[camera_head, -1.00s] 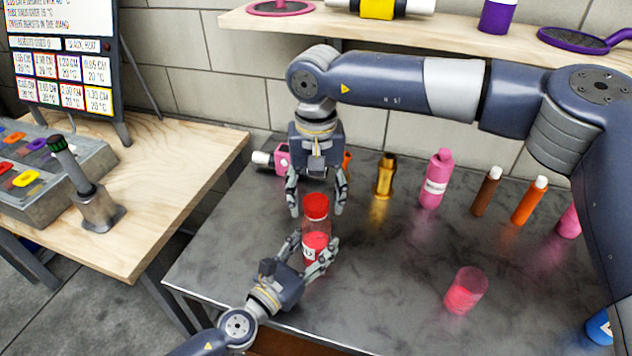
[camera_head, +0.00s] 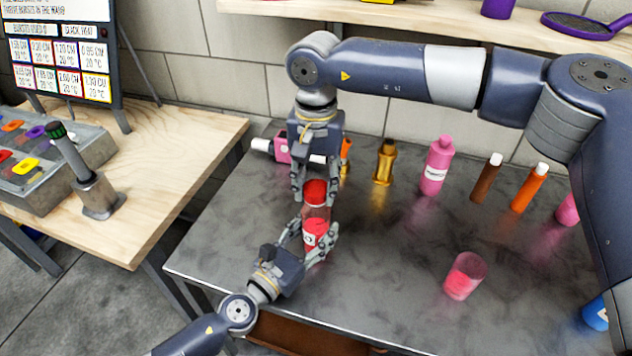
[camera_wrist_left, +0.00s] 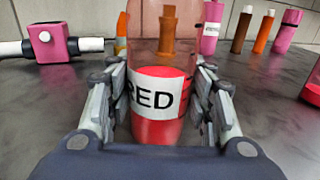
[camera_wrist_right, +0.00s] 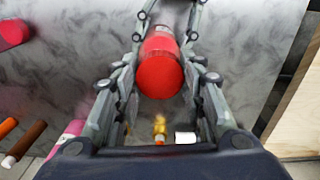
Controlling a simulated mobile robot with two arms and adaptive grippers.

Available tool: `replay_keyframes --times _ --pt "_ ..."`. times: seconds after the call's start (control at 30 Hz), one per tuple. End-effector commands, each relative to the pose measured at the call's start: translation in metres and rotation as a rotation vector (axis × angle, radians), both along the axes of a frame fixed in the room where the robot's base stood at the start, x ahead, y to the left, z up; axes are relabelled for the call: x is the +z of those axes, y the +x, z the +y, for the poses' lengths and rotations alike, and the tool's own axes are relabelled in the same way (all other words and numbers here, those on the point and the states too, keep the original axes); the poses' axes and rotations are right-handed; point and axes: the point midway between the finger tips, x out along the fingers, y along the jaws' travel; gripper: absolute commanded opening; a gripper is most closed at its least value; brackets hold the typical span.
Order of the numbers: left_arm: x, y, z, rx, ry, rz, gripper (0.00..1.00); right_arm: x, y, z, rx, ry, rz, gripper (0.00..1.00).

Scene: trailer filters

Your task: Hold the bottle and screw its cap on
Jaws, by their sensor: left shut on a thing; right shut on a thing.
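The bottle (camera_head: 314,232) stands upright on the dark table, with a clear upper part, red lower part and white label; the label reads "RED" in the left wrist view (camera_wrist_left: 156,99). My left gripper (camera_head: 312,242) is shut around its lower body from the front. The red cap (camera_head: 315,191) sits at the bottle's top, also visible in the right wrist view (camera_wrist_right: 160,74). My right gripper (camera_head: 316,196) points down from above and is shut on the cap's sides. I cannot tell how far the cap is threaded.
A pink cup (camera_head: 464,276) stands to the right on the table (camera_head: 400,240). A gold bottle (camera_head: 385,163), a pink bottle (camera_head: 437,166) and brown and orange tubes line the back. A pink box (camera_head: 282,147) is behind my right gripper. A wooden bench (camera_head: 190,160) stands left.

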Motion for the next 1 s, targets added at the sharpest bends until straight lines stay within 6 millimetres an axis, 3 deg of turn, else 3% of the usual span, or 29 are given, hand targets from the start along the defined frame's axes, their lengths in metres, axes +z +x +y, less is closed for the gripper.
replay_keyframes --times 1.0 --pt "0.0000 -0.0001 -0.0002 0.000 0.000 0.000 0.00 -0.0015 0.0001 0.0003 -1.811 -0.001 0.001 0.09"
